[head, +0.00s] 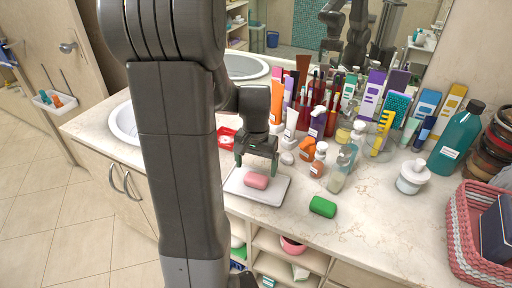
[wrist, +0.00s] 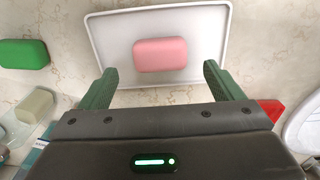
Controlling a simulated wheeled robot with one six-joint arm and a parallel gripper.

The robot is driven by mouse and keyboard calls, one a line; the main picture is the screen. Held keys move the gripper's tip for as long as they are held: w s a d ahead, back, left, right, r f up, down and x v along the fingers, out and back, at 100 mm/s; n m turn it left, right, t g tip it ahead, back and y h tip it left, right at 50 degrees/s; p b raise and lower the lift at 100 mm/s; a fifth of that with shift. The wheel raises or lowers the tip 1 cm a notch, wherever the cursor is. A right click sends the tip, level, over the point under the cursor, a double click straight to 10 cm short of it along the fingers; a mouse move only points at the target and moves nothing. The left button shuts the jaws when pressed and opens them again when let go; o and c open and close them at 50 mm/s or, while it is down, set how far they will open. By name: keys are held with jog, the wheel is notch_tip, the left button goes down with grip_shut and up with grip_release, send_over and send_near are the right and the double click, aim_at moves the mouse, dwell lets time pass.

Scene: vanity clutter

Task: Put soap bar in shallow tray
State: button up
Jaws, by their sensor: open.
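A pink soap bar (head: 256,180) lies in a shallow white tray (head: 272,199) on the countertop. In the wrist view the pink bar (wrist: 160,54) sits inside the rim of the tray (wrist: 214,70). A green soap bar (head: 322,206) lies on the bare counter to the right of the tray; it also shows at the left in the wrist view (wrist: 22,53). My gripper (head: 257,162) is above the tray near the pink bar. Its green fingers (wrist: 157,82) are apart with nothing between them, and the pink bar lies just beyond their tips.
Several bottles, tubes and boxes crowd the counter behind the tray. A small amber bottle (head: 318,162) and a clear bottle (head: 340,170) stand close to its right. A white jar (head: 412,177) and a pink woven basket (head: 463,235) are farther right. The front counter right of the green bar is clear.

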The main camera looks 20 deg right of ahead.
aim_at(256, 177)
notch_tip(256, 177, up, 8)
jog(key=shift+r, duration=0.15)
jog(key=shift+o, duration=0.4)
dwell(0.8)
